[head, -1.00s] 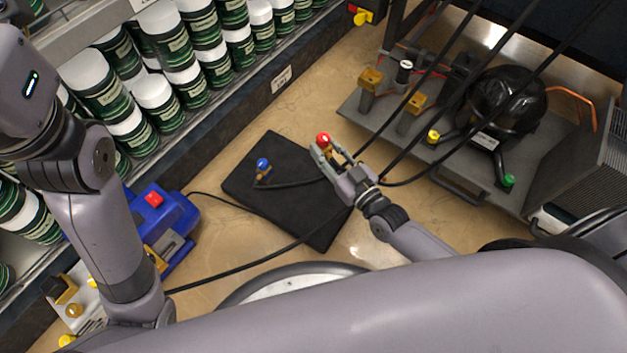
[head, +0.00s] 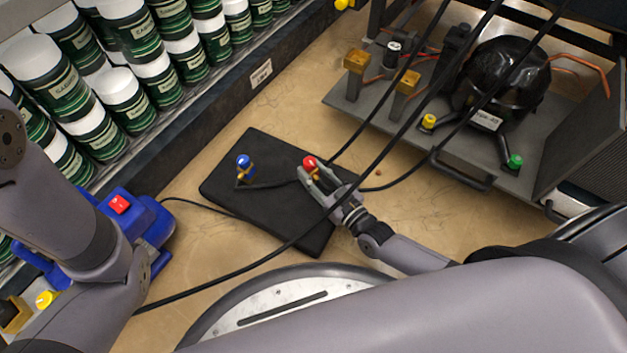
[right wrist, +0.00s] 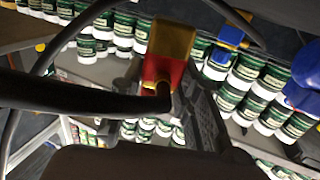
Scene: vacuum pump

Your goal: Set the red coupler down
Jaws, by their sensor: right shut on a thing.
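The red coupler (head: 310,162), a red cap on a brass body with a black hose, is between the fingers of my right gripper (head: 314,177). The gripper is shut on it. It is over the upper right part of the black mat (head: 285,230) in the head view; whether the coupler touches the mat, I cannot tell. In the right wrist view the coupler (right wrist: 168,65) shows large, brass and red, with the black hose crossing in front. The blue coupler (head: 243,161) stands on the mat to the left. My left gripper is not in view.
Black hoses cross the bench near my right gripper. A compressor (head: 505,85) on a grey base plate (head: 465,150) stands at the upper right. A blue pump (head: 125,220) with a red switch is at the left. Shelves of green-and-white jars (head: 120,90) line the upper left.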

